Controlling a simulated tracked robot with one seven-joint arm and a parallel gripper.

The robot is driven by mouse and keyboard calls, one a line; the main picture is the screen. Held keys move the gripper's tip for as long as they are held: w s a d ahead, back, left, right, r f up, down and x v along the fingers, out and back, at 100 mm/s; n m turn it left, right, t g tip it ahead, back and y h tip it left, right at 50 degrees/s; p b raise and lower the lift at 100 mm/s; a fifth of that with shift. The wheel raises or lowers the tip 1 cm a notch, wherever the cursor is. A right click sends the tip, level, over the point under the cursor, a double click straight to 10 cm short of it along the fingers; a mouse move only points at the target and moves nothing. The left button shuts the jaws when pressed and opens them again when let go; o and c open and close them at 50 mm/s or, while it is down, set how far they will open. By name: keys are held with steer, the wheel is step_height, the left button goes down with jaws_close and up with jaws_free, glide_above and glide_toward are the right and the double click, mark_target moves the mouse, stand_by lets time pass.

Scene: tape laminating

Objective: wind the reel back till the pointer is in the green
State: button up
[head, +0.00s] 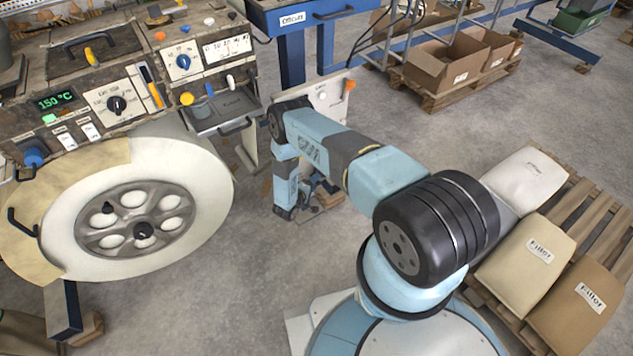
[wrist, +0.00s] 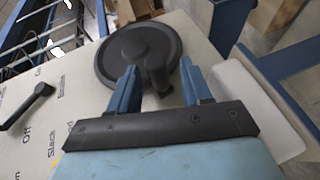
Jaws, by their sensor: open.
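The large cream reel (head: 190,165) with a grey spoked hub (head: 150,225) fills the left of the head view. In the wrist view a black round crank wheel (wrist: 113,60) with an upright handle (wrist: 157,72) stands on a pale lettered panel (wrist: 55,120). My gripper (wrist: 158,66) is open, its two blue fingers on either side of the handle. I cannot tell whether they touch it. A white scale (head: 228,47) sits on the console in the head view; its pointer is too small to read. My fingers cannot be made out in the head view.
A black lever (wrist: 28,106) stands left of the wheel, near the words Off and Slack. The head view shows the cluttered console (head: 110,100), a blue bench (head: 300,15), cardboard boxes (head: 445,65) and a pallet with filler bags (head: 525,255). The floor between is mostly clear.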

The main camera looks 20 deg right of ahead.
steer(key=shift+x, duration=0.85)
jaws_close()
